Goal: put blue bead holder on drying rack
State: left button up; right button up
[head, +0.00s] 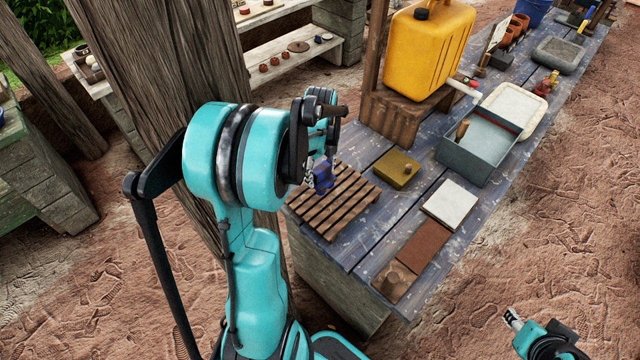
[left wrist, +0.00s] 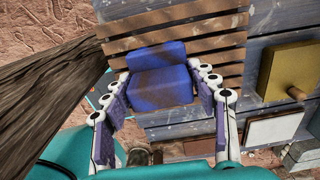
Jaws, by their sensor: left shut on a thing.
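The blue bead holder (head: 323,175) is in my left gripper (head: 319,178), over the back left part of the wooden slatted drying rack (head: 345,206). In the left wrist view the blue bead holder (left wrist: 160,88) is a two-part rounded block between the fingers (left wrist: 165,98), with the rack's slats (left wrist: 222,58) behind it. I cannot tell whether the holder touches the slats. The arm hides part of the rack in the head view. My right gripper (head: 512,319) is at the bottom right, off the table; its jaws are unclear.
On the blue plank table, an olive block with a knob (head: 397,170) lies right of the rack. White (head: 450,203) and brown (head: 423,243) tiles lie in front. A yellow jerrycan (head: 428,45) on a wooden stand and a grey bin (head: 478,147) stand farther back. A thick wooden post (head: 150,75) rises at left.

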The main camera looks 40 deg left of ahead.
aim_at(320, 182)
pick_arm(q)
notch_tip(320, 182, down, 4)
jog(key=shift+s+f+b, duration=0.1)
jog(key=shift+f+b, duration=0.1)
jog(key=shift+b, duration=0.7)
jog(key=shift+r, duration=0.15)
jog(key=o, duration=0.6)
jog(key=shift+f, duration=0.25)
jog(key=o, duration=0.4)
jog(key=shift+r, duration=0.1)
